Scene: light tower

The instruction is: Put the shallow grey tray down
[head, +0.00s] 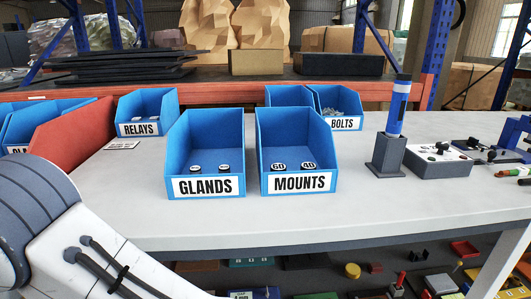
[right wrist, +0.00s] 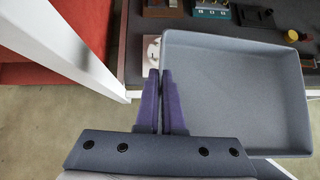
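The shallow grey tray (right wrist: 235,85) shows in the right wrist view only, empty and to the right of my fingers. My right gripper (right wrist: 161,72) has its two purple fingers close together on the tray's left wall, one on each side of it. The tray is held up, with concrete floor and part of a lower shelf showing beyond it. Its lower right side runs near the picture edge. In the head view a white and grey arm of mine enters from the left, and its gripper is out of view.
The pale worktop (head: 325,220) has a clear front strip. Blue bins marked GLANDS (head: 205,155) and MOUNTS (head: 297,150) stand mid-table. A blue-topped light tower (head: 396,110) stands right, beside a grey control box (head: 438,160). The dark lower shelf (head: 330,278) holds several small parts.

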